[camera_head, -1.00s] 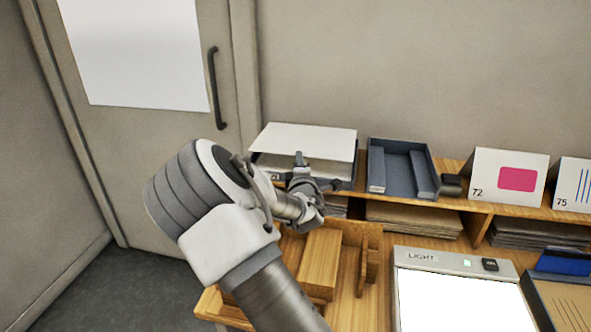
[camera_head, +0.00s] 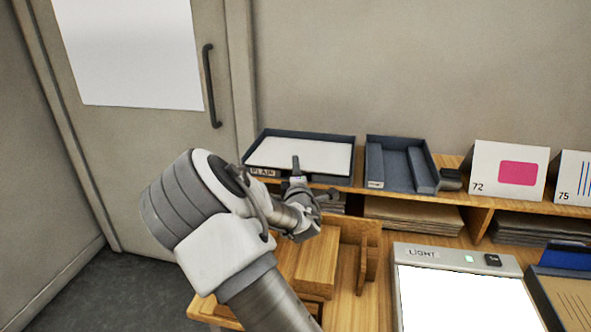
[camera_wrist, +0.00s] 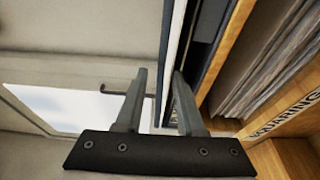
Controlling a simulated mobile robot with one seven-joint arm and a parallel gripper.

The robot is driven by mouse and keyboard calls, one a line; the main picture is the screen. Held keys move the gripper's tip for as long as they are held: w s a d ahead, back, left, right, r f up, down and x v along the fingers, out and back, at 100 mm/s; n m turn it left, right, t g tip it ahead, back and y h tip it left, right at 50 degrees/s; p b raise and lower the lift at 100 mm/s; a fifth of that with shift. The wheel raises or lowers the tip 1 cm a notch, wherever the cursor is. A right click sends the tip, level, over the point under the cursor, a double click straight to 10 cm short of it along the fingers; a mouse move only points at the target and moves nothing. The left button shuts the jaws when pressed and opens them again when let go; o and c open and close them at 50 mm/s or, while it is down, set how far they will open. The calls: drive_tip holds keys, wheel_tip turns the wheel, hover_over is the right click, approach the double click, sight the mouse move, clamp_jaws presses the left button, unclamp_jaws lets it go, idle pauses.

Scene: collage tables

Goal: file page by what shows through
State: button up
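A white page (camera_head: 303,153) lies flat inside the dark tray labelled PLAIN (camera_head: 345,182) on the left of the shelf top. My gripper (camera_head: 308,181) is just in front of that tray's front edge, its fingers apart and apart from the page. In the wrist view my gripper (camera_wrist: 159,72) shows two spread fingers, with the tray's edge seen between and beyond them. A second tray (camera_head: 400,168), dark and empty, stands to the right. The light table (camera_head: 410,254) glows white with nothing on it.
Cards 72 (camera_head: 482,183) and 75 (camera_head: 568,165) stand on the shelf, right of a small dark block (camera_head: 451,179). Paper stacks (camera_head: 412,216) fill the slots below. A wooden jig (camera_head: 318,262) lies under my arm. A tray with a brown sheet (camera_head: 568,300) is at lower right.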

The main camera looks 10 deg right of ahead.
drive_tip(key=shift+s, duration=0.1)
drive_tip(key=s+a+p, duration=0.1)
drive_tip(key=s+a, duration=0.1)
drive_tip(key=s, duration=1.5)
